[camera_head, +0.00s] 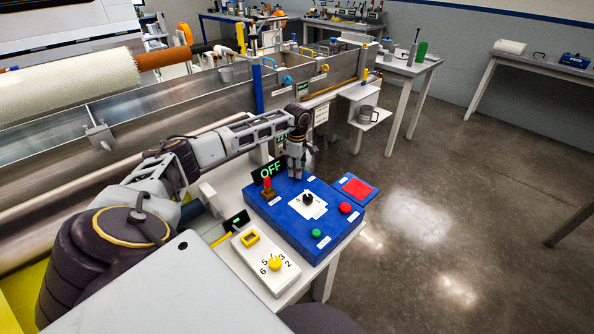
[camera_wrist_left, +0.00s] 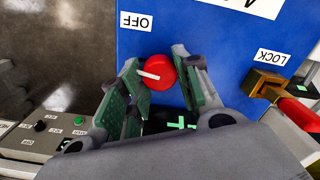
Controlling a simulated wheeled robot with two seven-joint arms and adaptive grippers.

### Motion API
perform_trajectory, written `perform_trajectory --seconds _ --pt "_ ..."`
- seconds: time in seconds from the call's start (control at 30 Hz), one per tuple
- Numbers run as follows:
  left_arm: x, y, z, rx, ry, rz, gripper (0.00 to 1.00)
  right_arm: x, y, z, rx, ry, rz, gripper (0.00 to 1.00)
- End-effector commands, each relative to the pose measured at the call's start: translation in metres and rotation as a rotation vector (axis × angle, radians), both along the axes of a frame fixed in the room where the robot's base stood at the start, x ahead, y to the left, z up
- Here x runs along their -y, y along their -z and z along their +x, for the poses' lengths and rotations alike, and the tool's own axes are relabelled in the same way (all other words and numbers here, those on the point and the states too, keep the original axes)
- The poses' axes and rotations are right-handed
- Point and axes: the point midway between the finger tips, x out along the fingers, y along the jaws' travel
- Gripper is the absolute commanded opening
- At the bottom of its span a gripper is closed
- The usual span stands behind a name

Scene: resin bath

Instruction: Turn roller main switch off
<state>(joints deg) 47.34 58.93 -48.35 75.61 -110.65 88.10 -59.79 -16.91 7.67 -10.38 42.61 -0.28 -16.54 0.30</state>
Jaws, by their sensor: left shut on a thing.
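The main switch is a red knob (camera_wrist_left: 160,72) with a white pointer, on a blue panel (camera_wrist_left: 205,28) in the left wrist view. My left gripper (camera_wrist_left: 163,80) has a finger on each side of the knob and is shut on it. The pointer points left in that view, and an OFF label (camera_wrist_left: 136,21) lies above it. In the head view my left gripper (camera_head: 296,172) reaches down at the back of the blue control box (camera_head: 285,218) and hides the knob. A display (camera_head: 270,170) beside it reads OFF in green. My right gripper is not in view.
A brass lock with a red part (camera_head: 268,189) stands close to the gripper. The box also has a black dial (camera_head: 308,198), a green button (camera_head: 316,233) and a red button (camera_head: 345,208). A white panel with a yellow knob (camera_head: 275,263) lies in front. Open floor lies right.

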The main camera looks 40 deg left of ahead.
Motion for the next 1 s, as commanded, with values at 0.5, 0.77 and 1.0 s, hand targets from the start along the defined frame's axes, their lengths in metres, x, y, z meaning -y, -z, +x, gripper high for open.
perform_trajectory --seconds 0.5,0.77,1.0 --pt "-0.001 0.000 0.001 0.002 0.414 0.000 0.09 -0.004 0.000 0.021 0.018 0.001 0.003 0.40" --pt "-0.001 0.000 0.001 0.001 0.594 0.001 0.09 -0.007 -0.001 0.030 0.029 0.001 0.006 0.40" --pt "-0.001 -0.001 0.002 0.001 0.693 0.001 0.09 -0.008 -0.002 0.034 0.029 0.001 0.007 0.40"
